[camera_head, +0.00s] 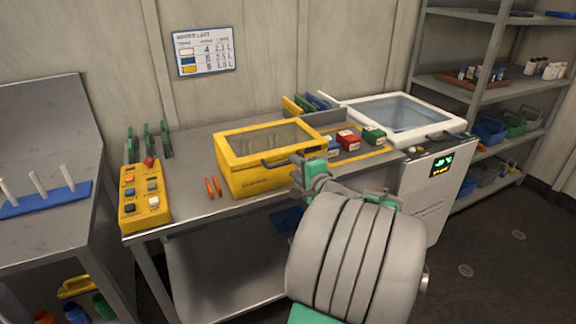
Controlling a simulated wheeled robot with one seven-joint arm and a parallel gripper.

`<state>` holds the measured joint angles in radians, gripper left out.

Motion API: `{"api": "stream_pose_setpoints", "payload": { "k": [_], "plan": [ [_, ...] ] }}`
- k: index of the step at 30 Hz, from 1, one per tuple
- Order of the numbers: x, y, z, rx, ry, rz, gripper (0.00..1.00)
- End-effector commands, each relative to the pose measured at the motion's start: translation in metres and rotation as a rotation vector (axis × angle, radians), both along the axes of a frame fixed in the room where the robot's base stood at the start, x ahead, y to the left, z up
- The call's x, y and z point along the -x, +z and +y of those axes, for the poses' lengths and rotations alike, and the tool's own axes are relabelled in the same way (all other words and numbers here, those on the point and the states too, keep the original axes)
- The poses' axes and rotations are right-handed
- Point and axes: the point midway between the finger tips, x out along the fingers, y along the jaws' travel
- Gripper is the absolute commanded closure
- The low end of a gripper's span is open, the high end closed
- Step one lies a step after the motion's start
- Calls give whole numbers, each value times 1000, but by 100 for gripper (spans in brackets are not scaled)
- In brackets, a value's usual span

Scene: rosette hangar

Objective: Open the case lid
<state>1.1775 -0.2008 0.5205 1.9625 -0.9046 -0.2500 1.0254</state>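The yellow case (243,178) stands on the metal workbench in the middle of the view. Its lid (230,157), a yellow frame around a clear window, lies shut on the body. A dark handle (273,163) shows along the lid's front edge, its right end close to my gripper. My gripper (303,168) is at the case's front right corner, at about the height of the handle. My arm's large grey wrist hides the bench to the lower right. I cannot tell whether the fingers touch the handle or are open or shut.
A yellow button box (145,194) and orange-handled tool (213,187) are left of the case. Red (348,140) and green (373,136) small boxes sit to its right, before a white unit with a glass lid (403,113). A wall chart (204,53) hangs behind.

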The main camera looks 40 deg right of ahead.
Motion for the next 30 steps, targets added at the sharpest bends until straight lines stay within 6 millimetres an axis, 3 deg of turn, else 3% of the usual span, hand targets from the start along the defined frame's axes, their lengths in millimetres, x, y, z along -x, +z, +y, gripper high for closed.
{"api": "stream_pose_setpoints", "payload": {
  "k": [3, 7, 17, 30],
  "plan": [
    [-24, -5, -5, -1, 5, 3, 66],
    [-42, -9, -11, 0, 4, 3, 66],
    [-49, -11, -14, 2, 1, 4, 66],
    [-48, -11, -13, 3, 2, 4, 100]
  ]
}}
